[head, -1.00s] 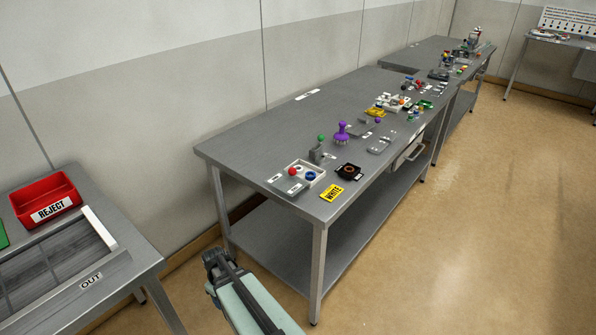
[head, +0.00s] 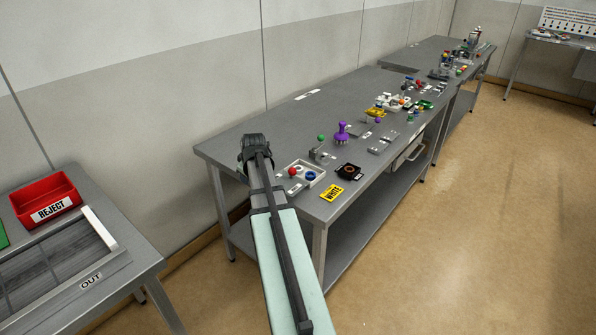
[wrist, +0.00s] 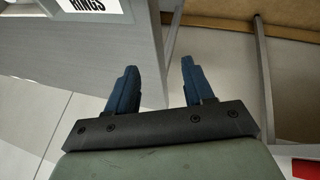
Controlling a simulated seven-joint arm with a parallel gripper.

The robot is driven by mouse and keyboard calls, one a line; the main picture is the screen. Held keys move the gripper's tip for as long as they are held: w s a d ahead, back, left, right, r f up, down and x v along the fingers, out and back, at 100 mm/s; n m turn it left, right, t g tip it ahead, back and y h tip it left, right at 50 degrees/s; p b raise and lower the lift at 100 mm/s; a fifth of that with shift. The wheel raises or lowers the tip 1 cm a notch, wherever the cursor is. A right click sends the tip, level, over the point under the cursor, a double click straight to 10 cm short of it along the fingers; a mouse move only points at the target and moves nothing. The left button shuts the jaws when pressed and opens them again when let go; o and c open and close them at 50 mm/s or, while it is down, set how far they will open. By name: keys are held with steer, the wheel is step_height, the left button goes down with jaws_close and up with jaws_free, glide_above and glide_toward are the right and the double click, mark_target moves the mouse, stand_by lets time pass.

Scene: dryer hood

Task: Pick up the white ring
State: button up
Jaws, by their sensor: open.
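I cannot make out a white ring in either view. A small white tray (head: 308,172) on the near end of the long grey table holds a red ball (head: 292,171) and a blue ring-like piece (head: 311,176); my arm covers the table just left of it. My gripper (wrist: 160,68) is open and empty in the wrist view, its dark blue fingers apart with floor behind them. A label (wrist: 95,4) ending in "INGS" is cut off at that view's top. In the head view my arm's end is at the table's near left corner, fingers hidden.
A red REJECT bin (head: 45,198) stands on another table at left.

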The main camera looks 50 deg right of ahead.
steer(key=s+d+r+m, duration=0.1)
steer(key=s+d+r, duration=0.2)
steer(key=d+r, duration=0.35)
steer(key=m+g+y, duration=0.1)
steer(key=m, duration=0.4)
glide_toward(298, 170)
steer(key=shift+x, duration=3.6)
steer(key=c, duration=0.8)
